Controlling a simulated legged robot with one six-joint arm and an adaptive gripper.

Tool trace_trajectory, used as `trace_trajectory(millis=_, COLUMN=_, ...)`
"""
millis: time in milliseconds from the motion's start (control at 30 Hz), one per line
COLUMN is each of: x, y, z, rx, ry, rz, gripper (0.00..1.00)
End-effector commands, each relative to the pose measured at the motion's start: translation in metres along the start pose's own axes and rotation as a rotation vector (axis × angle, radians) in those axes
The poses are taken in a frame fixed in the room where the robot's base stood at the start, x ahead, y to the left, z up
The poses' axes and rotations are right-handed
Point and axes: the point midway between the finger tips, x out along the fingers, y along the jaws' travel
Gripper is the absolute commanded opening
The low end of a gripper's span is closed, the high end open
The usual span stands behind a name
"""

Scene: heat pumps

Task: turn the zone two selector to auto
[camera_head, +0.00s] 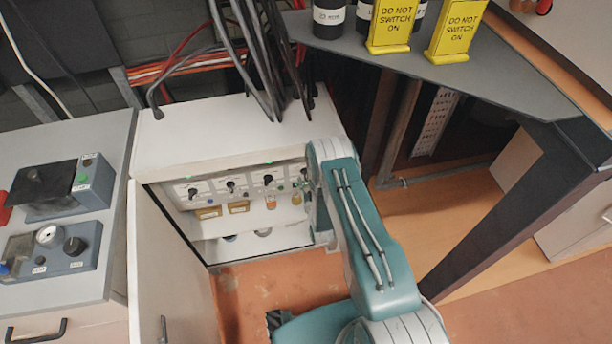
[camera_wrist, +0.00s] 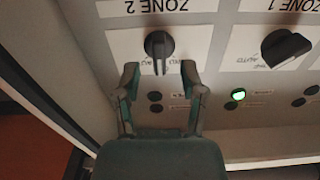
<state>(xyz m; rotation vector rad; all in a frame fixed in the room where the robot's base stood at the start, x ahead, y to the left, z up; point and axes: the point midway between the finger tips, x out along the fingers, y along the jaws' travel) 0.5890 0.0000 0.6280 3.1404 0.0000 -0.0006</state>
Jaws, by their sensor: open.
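In the wrist view the panel appears upside down. The zone two selector (camera_wrist: 158,45) is a black knob on a white plate below the "ZONE 2" label (camera_wrist: 160,7). Its bar points down in the picture, between two small printed labels partly hidden by the bar and a fingertip. My gripper (camera_wrist: 163,84) is open, one fingertip to each side of the bar's lower end, with gaps visible and nothing held. In the head view the open white cabinet (camera_head: 235,135) shows a row of selectors; my arm hides the gripper and part of the row.
The zone one selector (camera_wrist: 286,48) is beside it, turned at a slant, with a lit green lamp (camera_wrist: 238,94) nearby. The cabinet door (camera_head: 165,265) hangs open on the left. A dark table (camera_head: 450,70) with yellow signs (camera_head: 390,25) stands at right.

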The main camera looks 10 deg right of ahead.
Motion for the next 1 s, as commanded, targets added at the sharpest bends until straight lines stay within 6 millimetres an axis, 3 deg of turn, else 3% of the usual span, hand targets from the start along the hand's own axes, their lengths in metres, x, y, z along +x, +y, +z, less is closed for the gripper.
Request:
trace_trajectory(millis=200, x=0.023, y=0.0, z=0.0, rx=0.0, ry=0.0, rz=0.0, gripper=0.53)
trace_trajectory(millis=500, x=0.026, y=0.0, z=0.0, rx=0.0, ry=-0.001, rz=0.0, gripper=0.53)
trace_trajectory(millis=533, x=0.026, y=0.0, z=0.0, rx=0.0, ry=-0.001, rz=0.0, gripper=0.44)
trace_trajectory(millis=633, x=0.026, y=0.0, z=0.0, rx=0.0, ry=-0.001, rz=0.0, gripper=0.0)
trace_trajectory(millis=1000, x=0.026, y=0.0, z=0.0, rx=0.012, ry=0.001, rz=-0.001, gripper=0.0)
